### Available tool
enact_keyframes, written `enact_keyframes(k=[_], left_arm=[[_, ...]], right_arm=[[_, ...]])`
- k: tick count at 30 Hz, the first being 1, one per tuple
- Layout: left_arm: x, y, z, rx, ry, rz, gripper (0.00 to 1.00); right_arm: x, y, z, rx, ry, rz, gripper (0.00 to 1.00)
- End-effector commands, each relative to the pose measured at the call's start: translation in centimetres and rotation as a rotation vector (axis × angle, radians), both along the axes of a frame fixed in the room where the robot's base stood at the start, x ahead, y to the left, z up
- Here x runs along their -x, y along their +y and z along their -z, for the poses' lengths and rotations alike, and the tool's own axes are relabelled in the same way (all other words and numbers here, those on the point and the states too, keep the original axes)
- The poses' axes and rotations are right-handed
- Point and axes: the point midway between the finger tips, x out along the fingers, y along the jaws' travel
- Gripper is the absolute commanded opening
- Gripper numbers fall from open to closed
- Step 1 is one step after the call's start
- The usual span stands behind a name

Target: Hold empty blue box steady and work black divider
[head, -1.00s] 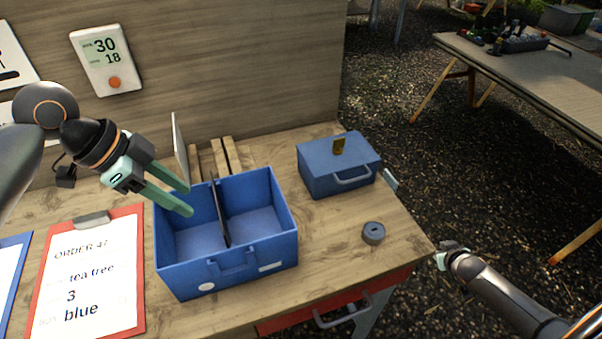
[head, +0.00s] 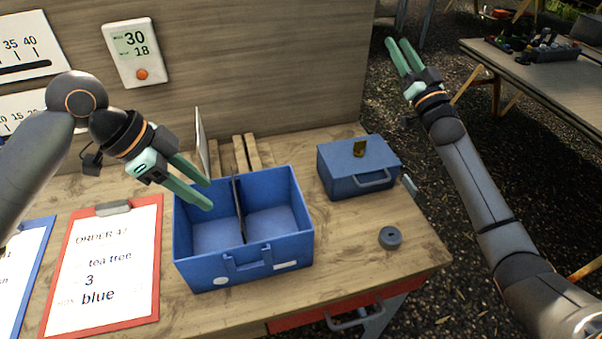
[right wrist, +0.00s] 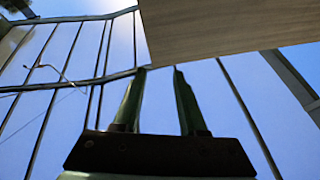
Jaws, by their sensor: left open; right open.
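The empty blue box (head: 245,275) stands open on the wooden bench. A thin black divider (head: 239,210) stands upright inside it and parts it into two compartments. My left gripper (head: 208,194) is open, with its green fingers over the left part of the box near the back rim. The picture does not show whether the fingers touch the box. My right gripper (head: 396,46) is open and empty, raised beyond the bench's right edge, well away from the box. Its fingers (right wrist: 155,100) also show in the right wrist view against sky and a wooden panel.
A closed blue box (head: 345,183) with a handle and a brass tab stands right of the open box. A grey round piece (head: 390,238) lies in front of it. An order clipboard (head: 155,285) lies at left. A wooden wall (head: 250,60) rises behind.

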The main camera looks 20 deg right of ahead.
Motion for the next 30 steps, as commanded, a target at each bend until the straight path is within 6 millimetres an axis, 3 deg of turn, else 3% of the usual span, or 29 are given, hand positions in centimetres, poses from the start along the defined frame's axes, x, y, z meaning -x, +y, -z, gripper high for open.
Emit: enact_keyframes(k=[1,6,10,14,18,20,24,27,30], left_arm=[[0.0,0.0,0.0,0.0,0.0,0.0,0.5],[0.0,0.0,0.0,0.0,0.0,0.0,0.5],[0.0,0.0,0.0,0.0,0.0,0.0,0.5],[0.0,0.0,0.0,0.0,0.0,0.0,0.5],[0.0,0.0,0.0,0.0,0.0,0.0,0.5],[0.0,0.0,0.0,0.0,0.0,0.0,0.5],[0.0,0.0,0.0,0.0,0.0,0.0,0.5],[0.0,0.0,0.0,0.0,0.0,0.0,0.5],[0.0,0.0,0.0,0.0,0.0,0.0,0.5]], right_arm=[[0.1,1.8,-2.9,0.025,-0.069,-0.039,0.41],[1.5,9.6,-9.1,0.206,-0.267,-0.194,0.41],[3.7,16.7,-11.1,0.404,-0.397,-0.334,0.41],[6.7,24.0,-11.1,0.628,-0.52,-0.493,0.41],[10.6,31.1,-9.1,0.9,-0.645,-0.688,0.41],[12.4,33.6,-7.4,1.03,-0.693,-0.781,0.41],[16.6,37.9,-1.7,1.385,-0.785,-1.028,0.41],[18.8,38.5,3.1,1.668,-0.81,-1.209,0.41],[19.8,37.0,7.4,1.952,-0.782,-1.378,0.41]])
